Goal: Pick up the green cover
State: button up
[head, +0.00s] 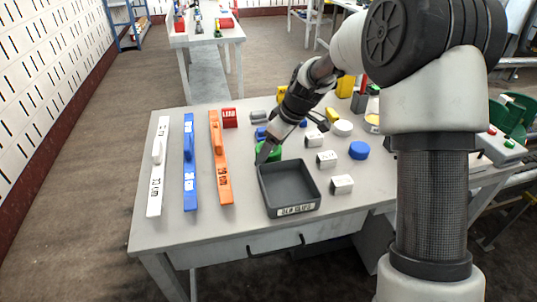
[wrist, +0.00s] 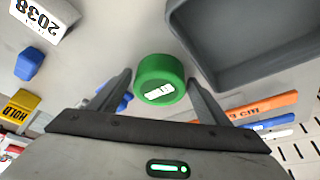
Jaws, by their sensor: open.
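The green cover (wrist: 160,75) is a round green cap with a white label on its side. In the wrist view it sits between the two fingers of my gripper (wrist: 160,88), which is open with a gap on each side of the cover. In the head view the green cover (head: 274,154) shows just behind the dark tray, partly hidden by my gripper (head: 267,148). The cover stands on the light table.
The dark grey tray (head: 288,208) stands close beside the cover. White (head: 157,166), blue (head: 189,163) and orange (head: 219,158) long handled pieces lie to the left. Several white blocks and a blue round cap (head: 359,150) lie to the right. The table's front left is clear.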

jog(key=shift+c, duration=0.4)
jog(key=c, duration=0.7)
jog(key=shift+r, duration=0.15)
